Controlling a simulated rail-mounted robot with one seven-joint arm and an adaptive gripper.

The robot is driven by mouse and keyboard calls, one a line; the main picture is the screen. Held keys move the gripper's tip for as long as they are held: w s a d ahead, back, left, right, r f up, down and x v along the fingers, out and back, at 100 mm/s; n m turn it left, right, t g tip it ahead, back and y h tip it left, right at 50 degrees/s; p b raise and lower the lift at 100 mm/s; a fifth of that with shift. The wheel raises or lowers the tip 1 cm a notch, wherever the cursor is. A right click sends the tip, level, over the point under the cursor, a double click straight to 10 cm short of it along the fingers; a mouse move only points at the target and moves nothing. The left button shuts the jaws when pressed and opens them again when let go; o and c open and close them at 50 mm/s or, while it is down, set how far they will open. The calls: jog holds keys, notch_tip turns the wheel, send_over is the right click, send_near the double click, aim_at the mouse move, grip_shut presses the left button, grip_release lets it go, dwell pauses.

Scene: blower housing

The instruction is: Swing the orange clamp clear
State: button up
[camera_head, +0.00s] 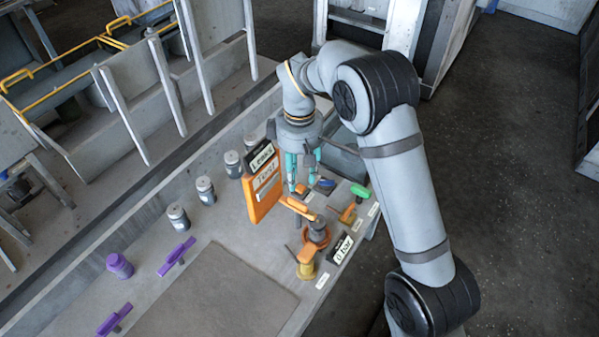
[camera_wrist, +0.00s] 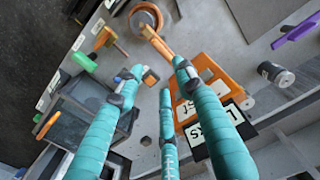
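A long orange clamp arm (camera_head: 297,208) lies beside a round orange fitting (camera_head: 316,235) on the grey bench. In the wrist view the clamp arm (camera_wrist: 155,42) runs from near the orange ring (camera_wrist: 146,15) toward my fingers. My gripper (camera_head: 302,185) points down over the bench, behind the clamp arm in the head view. Its three teal fingers are spread apart and hold nothing in the wrist view (camera_wrist: 158,76). I cannot tell whether a fingertip touches the clamp arm. A small orange-and-blue piece (camera_wrist: 150,76) shows between the fingertips, below them.
An orange panel (camera_head: 258,200) with "Leaks" and "Test" labels stands close left of my gripper. A green-handled valve (camera_head: 359,191) and a yellow-and-orange fitting (camera_head: 306,262) are nearby. Grey canisters (camera_head: 206,190) and purple parts (camera_head: 119,265) stand left. A flat grey mat (camera_head: 215,300) is clear.

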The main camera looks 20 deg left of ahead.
jog(key=p, duration=0.2)
send_over(298, 215)
jog(key=w, duration=0.2)
jog(key=f, duration=1)
jog(key=shift+s+a, duration=0.1)
jog(key=shift+s, duration=0.15)
jog(key=shift+c, duration=1)
grip_shut()
